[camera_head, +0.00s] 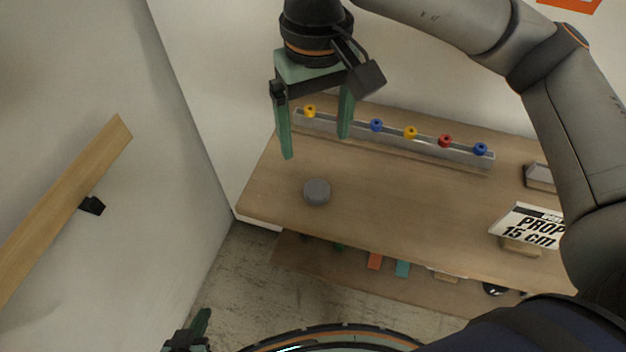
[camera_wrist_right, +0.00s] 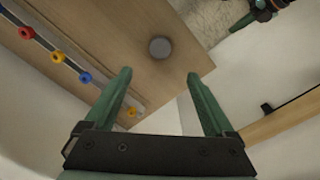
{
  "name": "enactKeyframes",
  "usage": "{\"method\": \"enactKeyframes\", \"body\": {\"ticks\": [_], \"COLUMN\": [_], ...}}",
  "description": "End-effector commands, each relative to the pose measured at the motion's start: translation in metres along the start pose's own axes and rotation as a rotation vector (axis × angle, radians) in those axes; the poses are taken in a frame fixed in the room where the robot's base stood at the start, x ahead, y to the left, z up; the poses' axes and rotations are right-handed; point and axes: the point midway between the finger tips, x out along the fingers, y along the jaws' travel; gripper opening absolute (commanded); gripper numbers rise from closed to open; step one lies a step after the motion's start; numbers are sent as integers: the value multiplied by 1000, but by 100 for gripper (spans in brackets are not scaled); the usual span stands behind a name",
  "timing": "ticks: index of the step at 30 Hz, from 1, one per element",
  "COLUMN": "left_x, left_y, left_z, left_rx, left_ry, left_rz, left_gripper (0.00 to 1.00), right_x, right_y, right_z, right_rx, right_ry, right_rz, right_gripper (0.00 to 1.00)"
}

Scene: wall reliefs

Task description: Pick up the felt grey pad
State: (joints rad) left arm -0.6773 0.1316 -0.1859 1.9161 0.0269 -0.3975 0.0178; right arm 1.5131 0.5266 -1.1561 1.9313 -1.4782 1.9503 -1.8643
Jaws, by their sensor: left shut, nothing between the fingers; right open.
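The felt grey pad (camera_head: 317,191) is a small round grey disc lying on the wooden table top (camera_head: 400,208), near its left end. In the right wrist view the pad (camera_wrist_right: 160,48) shows beyond the fingertips, roughly centred between them. My right gripper (camera_head: 315,147) points down above the table, open and empty, with its green fingers apart and clear of the pad. It also shows in the right wrist view (camera_wrist_right: 159,73). My left gripper (camera_head: 197,330) is low at the bottom left, shut and away from the table, partly cut off by the picture edge.
A grey rail (camera_head: 430,148) with several coloured knobs runs along the table's back. A lower shelf (camera_head: 330,265) holds small coloured items. A wooden bar (camera_head: 60,205) is on the left wall. Table around the pad is clear.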

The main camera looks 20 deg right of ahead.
Motion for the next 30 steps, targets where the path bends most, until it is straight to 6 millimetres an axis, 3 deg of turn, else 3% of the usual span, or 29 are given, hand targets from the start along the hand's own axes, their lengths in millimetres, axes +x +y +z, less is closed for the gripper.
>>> {"method": "enactKeyframes", "body": {"ticks": [3,9,14,24,30], "left_x": [-1,-2,-3,-8,-8], "left_y": [0,0,0,0,0], "left_z": [-1,-3,-4,-9,-9], "left_rx": [0,0,0,0,0], "left_ry": [1,3,3,2,1], "left_rz": [0,-1,-1,-2,-2], "left_gripper": [0,0,0,0,0], "right_x": [24,53,64,108,113], "right_y": [1,1,1,1,1], "right_z": [1,1,1,5,5], "right_rx": [1,2,1,2,2], "right_ry": [-5,-3,-2,-2,1], "right_rz": [0,-1,-1,-2,-1], "right_gripper": [89,89,89,89,89]}}
